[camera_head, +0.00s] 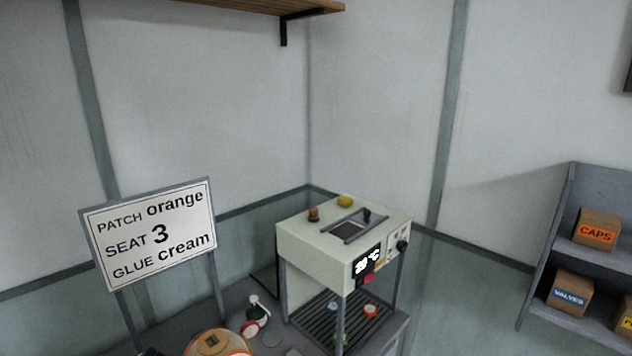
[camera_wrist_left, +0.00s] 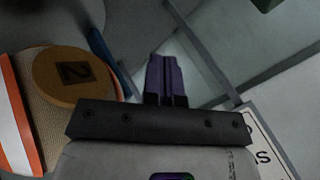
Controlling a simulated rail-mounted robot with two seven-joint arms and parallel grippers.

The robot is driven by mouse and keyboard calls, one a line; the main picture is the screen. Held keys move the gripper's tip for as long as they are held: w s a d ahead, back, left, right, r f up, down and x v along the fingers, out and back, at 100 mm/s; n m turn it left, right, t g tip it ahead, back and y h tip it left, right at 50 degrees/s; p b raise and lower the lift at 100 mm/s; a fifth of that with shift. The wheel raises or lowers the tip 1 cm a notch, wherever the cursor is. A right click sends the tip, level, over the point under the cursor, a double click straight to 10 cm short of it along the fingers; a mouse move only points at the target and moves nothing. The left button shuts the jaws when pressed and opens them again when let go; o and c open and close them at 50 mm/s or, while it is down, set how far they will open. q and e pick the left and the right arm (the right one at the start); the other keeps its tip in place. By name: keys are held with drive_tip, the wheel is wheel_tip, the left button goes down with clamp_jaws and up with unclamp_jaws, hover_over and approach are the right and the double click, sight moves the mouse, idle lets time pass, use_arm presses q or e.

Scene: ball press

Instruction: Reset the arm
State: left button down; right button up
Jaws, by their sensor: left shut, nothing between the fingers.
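My left gripper (camera_wrist_left: 166,80) shows in the left wrist view with its purple fingers shut together and nothing between them. Beside it on the left is a ball-like tan and white object (camera_wrist_left: 22,110) with an orange stripe. The gripper looks apart from both. In the head view, part of a tan and orange round object (camera_head: 232,347) shows at the bottom edge, mostly cut off. My right gripper is in neither view.
A sign (camera_head: 155,235) reads patch orange, seat 3, glue cream. A pale press machine (camera_head: 312,240) with a display stands on the bench, small coloured items on its slatted base. A white bottle (camera_head: 256,310) stands left of it. Shelves (camera_head: 560,215) with boxes are at right.

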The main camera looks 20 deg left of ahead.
use_arm(q)
drive_tip(key=s+d+f+m+h, duration=0.1)
drive_tip(key=s+d+f, duration=0.3)
drive_tip(key=d, duration=0.3)
drive_tip(key=s+d+f+m+h, duration=0.1)
drive_tip(key=s+d+f, duration=0.3)
drive_tip(key=d, duration=0.2)
drive_tip(key=s+d+f+m+h, duration=0.15)
drive_tip(key=s+d+h, duration=0.25)
drive_tip(key=s+d, duration=1.05)
drive_tip(key=s+d+r+n+h, duration=0.1)
drive_tip(key=s+d+r+h, duration=0.2)
drive_tip(key=s, duration=0.7)
wheel_tip(320, 180, up, 20)
drive_tip(key=w+d+y+p, duration=0.1)
drive_tip(key=p, duration=1.9)
drive_tip(key=shift+f+t+y, duration=0.15)
drive_tip(key=shift+t+y, duration=0.15)
drive_tip(key=c, duration=1.8)
unclamp_jaws()
drive_tip(key=shift+c, duration=0.2)
